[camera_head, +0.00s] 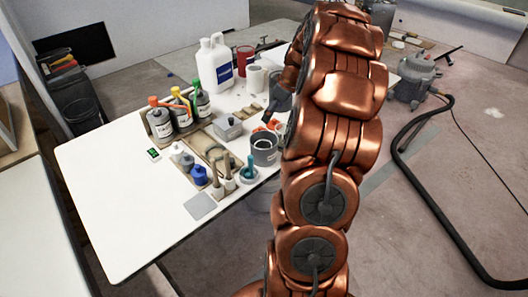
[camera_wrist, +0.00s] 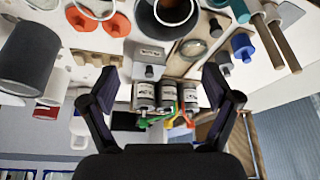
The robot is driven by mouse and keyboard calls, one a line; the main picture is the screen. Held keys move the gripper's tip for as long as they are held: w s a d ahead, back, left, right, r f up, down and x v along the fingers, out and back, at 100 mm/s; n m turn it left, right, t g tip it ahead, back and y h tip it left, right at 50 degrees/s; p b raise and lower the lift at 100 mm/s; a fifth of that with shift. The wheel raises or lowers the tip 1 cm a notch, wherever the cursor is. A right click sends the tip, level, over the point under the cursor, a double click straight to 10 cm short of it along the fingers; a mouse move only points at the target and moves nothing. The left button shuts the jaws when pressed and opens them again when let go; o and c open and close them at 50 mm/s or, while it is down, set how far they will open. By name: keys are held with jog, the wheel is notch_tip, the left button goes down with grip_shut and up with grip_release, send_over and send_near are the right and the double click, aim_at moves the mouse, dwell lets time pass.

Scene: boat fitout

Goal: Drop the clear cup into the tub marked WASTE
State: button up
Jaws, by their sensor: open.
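A grey tub with a pale label (camera_head: 264,148) stands on the white table beside my arm. In the wrist view a dark-lined tub (camera_wrist: 166,30) shows at the top. I cannot read WASTE on it. A dark grey cylinder (camera_wrist: 27,55) is at the wrist view's left; its label, if any, is hidden.
Three bottles with coloured tops (camera_head: 180,112) stand in a holder on the white table (camera_head: 105,190). A white jug (camera_head: 213,64), a red mug (camera_head: 245,60) and a grey box (camera_head: 228,127) are behind. Blue and white small bottles (camera_head: 199,174) stand in front. The table's near left is clear.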

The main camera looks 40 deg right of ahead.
jog(key=a+v, duration=0.1)
jog(key=v, duration=0.6)
jog(key=shift+s+d+r, duration=0.2)
jog(key=shift+d+r, duration=0.25)
jog(key=shift+d, duration=0.1)
jog(key=s+a+g, duration=0.2)
jog(key=s+a, duration=0.1)
jog(key=a, duration=1.1)
jog(key=s+a+g, duration=0.1)
jog(key=s+a, duration=0.1)
jog(key=a, duration=1.2)
jog(key=s+a+f+m+g, duration=0.1)
jog(key=s+a, duration=0.2)
jog(key=s, duration=0.4)
jog(key=s+a+f+m+g+h, duration=0.1)
jog(key=s+a, duration=0.3)
jog(key=s, duration=0.3)
jog(key=s+a+f+m+g+p, duration=0.1)
jog(key=s+a+f, duration=0.1)
jog(key=s, duration=0.5)
jog(key=shift+a, duration=0.85)
